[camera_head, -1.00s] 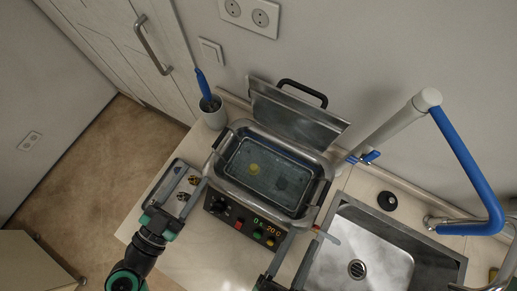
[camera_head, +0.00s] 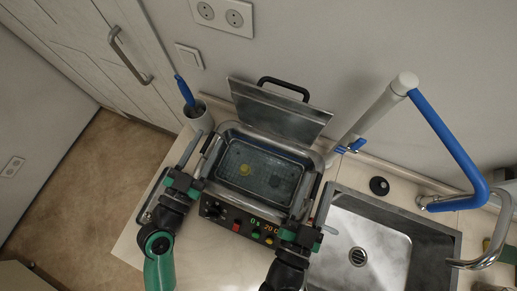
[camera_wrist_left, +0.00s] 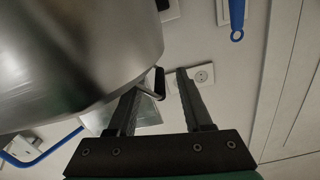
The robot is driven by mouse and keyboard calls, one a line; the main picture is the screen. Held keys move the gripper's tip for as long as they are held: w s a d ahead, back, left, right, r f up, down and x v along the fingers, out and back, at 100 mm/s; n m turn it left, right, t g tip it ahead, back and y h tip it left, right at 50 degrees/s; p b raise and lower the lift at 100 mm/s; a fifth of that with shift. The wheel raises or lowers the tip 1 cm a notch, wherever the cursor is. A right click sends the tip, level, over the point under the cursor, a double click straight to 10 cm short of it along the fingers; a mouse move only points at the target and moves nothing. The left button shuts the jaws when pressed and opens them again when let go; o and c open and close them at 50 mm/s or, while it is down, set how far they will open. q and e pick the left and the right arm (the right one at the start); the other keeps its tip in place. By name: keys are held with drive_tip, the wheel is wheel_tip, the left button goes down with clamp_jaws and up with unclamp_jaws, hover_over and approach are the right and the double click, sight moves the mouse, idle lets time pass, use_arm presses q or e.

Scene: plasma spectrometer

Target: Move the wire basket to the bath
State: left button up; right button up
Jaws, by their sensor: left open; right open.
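The steel bath (camera_head: 226,196) stands on the counter with its lid (camera_head: 275,112) open at the back. A dark mesh surface, apparently the wire basket (camera_head: 275,182), lies inside it with a small yellow object (camera_head: 245,170) on it. Dark handles stand at the bath's left (camera_head: 211,143) and right (camera_head: 315,186) ends; whether they belong to basket or bath is unclear. My left gripper (camera_head: 200,146) is open at the left end. In the left wrist view, its fingers (camera_wrist_left: 157,92) stand apart near a black handle (camera_wrist_left: 160,82). My right gripper (camera_head: 318,192) is open by the right end.
A sink (camera_head: 365,245) with a tap (camera_head: 482,196) lies to the right. A cup (camera_head: 200,120) with a blue-handled tool stands behind left. A blue-and-white arm (camera_head: 378,112) rises behind right. A tray (camera_head: 148,211) at the left is mostly hidden by my left arm.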

use_arm(q)
drive_tip(key=shift+w+d, duration=0.1)
use_arm(e)
drive_tip(key=shift+w, duration=0.1)
use_arm(q)
clamp_jaws()
use_arm(e)
clamp_jaws()
use_arm(q)
drive_tip(key=shift+a+f, duration=0.1)
drive_tip(key=shift+a, duration=0.15)
use_arm(e)
drive_tip(key=shift+d+f, duration=0.1)
drive_tip(key=shift+d, duration=0.1)
idle(0.6)
